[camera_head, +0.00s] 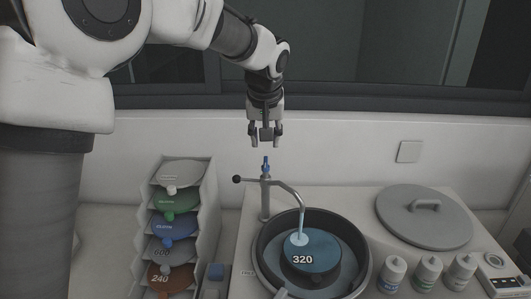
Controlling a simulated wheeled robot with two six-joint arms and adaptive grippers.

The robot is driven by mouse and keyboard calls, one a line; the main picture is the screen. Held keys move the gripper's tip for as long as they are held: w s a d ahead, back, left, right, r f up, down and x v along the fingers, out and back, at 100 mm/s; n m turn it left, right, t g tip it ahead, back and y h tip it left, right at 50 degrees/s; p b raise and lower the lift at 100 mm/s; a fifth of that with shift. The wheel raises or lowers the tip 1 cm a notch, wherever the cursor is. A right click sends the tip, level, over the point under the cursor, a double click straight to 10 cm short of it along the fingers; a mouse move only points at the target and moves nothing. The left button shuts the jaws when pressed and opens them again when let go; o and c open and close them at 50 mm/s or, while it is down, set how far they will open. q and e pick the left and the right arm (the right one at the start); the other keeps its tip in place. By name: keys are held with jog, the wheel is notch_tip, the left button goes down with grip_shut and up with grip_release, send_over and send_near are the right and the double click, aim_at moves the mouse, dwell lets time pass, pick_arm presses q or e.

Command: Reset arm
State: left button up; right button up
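My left gripper (265,141) points straight down in front of the wall, above the faucet (266,188) of the grinding machine. Its two fingers are apart, and nothing shows between them. The blue tip of the faucet is just below the fingers in the picture; I cannot tell the distance in depth. My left arm comes in from the upper left. My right gripper is not in the picture.
A rack (205,205) of several coloured discs stands left of the machine. A blue disc marked 320 (318,252) sits in the round bowl (264,262) under the spout. A grey lid (424,216), several bottles (427,272) and a control panel (497,278) are at the right.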

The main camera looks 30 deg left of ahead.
pick_arm(q)
jog(key=v, duration=0.3)
jog(key=shift+s+r, duration=0.1)
jog(key=shift+r, duration=0.15)
